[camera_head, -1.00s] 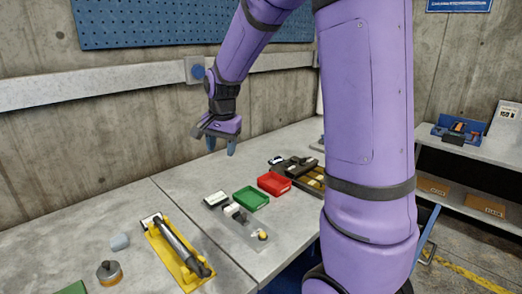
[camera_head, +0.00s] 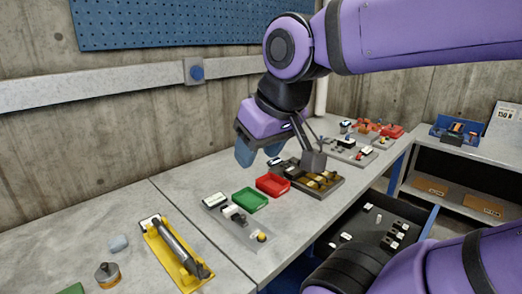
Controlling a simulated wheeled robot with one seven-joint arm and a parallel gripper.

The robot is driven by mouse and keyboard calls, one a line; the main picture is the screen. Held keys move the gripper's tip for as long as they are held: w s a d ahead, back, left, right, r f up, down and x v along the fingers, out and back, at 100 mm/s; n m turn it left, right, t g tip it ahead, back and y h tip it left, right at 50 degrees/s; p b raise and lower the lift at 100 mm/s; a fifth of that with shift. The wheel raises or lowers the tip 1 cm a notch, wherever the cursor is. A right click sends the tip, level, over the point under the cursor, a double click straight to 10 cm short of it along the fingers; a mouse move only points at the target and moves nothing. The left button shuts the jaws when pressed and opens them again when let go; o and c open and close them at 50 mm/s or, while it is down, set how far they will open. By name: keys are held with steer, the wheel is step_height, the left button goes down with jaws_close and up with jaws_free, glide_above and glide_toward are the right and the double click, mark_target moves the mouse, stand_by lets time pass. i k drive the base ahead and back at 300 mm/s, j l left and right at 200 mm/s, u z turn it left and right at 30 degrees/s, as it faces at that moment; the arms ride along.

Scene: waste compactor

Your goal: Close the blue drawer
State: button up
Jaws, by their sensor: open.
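The blue drawer (camera_head: 432,222) is pulled out from under the workbench at the lower right. Its dark tray holds several small white and dark pieces. Part of it is hidden behind my arm in the foreground. My gripper (camera_head: 259,153) is open and empty, its blue-grey fingers pointing down above the back of the bench. It is up and left of the drawer, well apart from it.
On the grey bench top (camera_head: 175,195) are a green tray (camera_head: 250,201), a red tray (camera_head: 272,185), a dark organizer (camera_head: 325,185) and a yellow tool holder (camera_head: 180,262). More small parts lie at the far end. A shelf (camera_head: 450,170) stands at the right.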

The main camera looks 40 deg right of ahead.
mark_target(361, 226)
steer(key=k+l+z, duration=0.2)
steer(key=l+z, duration=0.15)
steer(key=k+l+z, duration=0.1)
steer(key=l+z, duration=1)
steer(key=l, duration=0.25)
steer(key=k, duration=0.05)
